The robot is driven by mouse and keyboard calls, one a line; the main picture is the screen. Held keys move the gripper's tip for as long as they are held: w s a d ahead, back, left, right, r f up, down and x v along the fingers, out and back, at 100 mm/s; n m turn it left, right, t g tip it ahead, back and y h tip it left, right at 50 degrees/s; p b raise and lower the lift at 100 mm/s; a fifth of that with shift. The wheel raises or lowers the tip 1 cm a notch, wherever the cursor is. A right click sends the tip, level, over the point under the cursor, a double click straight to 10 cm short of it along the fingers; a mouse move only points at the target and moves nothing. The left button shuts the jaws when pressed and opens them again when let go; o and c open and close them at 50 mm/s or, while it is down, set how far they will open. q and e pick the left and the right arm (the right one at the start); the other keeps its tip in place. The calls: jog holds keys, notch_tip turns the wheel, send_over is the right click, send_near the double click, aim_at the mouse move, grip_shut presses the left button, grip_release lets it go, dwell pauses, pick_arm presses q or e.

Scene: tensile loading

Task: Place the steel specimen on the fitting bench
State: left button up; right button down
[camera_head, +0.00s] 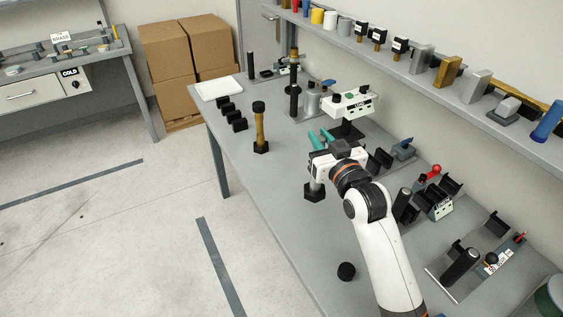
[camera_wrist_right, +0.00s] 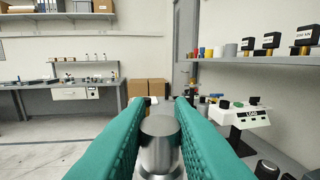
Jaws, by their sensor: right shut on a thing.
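My right gripper (camera_head: 321,139) reaches over the middle of the bench with its teal fingers pointing away. In the right wrist view, its fingers are shut on the steel specimen (camera_wrist_right: 160,148), a silver cylinder standing upright between the pads. In the head view, a short silver length of it (camera_head: 315,187) shows below the gripper, above a black hexagonal foot (camera_head: 314,194). The gripper hides its upper part. I cannot tell whether the foot touches the grey bench (camera_head: 270,185). My left gripper is not in view.
A brass specimen with black ends (camera_head: 260,128) stands upright to the left. Black blocks (camera_head: 232,115) and a white tray (camera_head: 218,88) lie farther back. A white LOAD display (camera_head: 348,101) stands behind the gripper. The bench's left front is clear.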

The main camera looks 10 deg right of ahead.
jog(key=shift+w+f, duration=0.1)
jog(key=shift+f, duration=0.15)
jog(key=f, duration=0.3)
jog(key=f+p, duration=0.1)
jog(key=shift+s+f, duration=0.25)
jog(key=shift+f, duration=0.15)
notch_tip(320, 180, down, 4)
jog(key=shift+w+r, duration=0.15)
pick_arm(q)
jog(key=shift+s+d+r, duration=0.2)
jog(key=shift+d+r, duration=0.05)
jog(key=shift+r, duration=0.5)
pick_arm(e)
jog(key=shift+f, duration=0.2)
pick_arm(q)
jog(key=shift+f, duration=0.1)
pick_arm(e)
jog(key=shift+f, duration=0.15)
jog(key=c, duration=1.3)
grip_release()
jog(key=shift+f, duration=0.15)
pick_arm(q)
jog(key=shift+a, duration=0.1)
